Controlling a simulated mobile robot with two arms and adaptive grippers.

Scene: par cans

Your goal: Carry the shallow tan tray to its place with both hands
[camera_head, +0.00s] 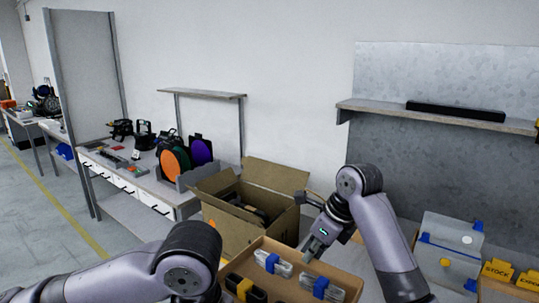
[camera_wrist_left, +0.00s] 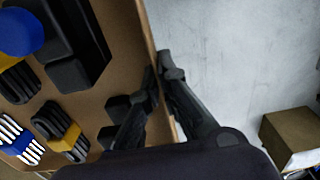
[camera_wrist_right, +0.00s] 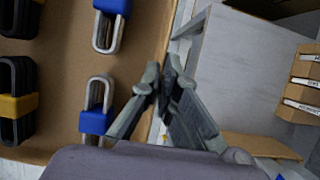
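The shallow tan tray (camera_head: 288,287) is at the bottom middle of the head view. It holds coiled cables with blue or yellow bands and some black items. In the right wrist view, my right gripper (camera_wrist_right: 163,80) is shut on the tray's side wall, one finger on each side. In the left wrist view, my left gripper (camera_wrist_left: 160,78) is likewise shut on the tray's opposite wall. In the head view, my left arm hides the left gripper and part of the tray. Whether the tray touches anything underneath cannot be told.
An open cardboard box (camera_head: 245,213) stands just beyond the tray. A workbench (camera_head: 172,190) with tools and coloured discs is at the left. A wall shelf (camera_head: 432,116) holds a black bar.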

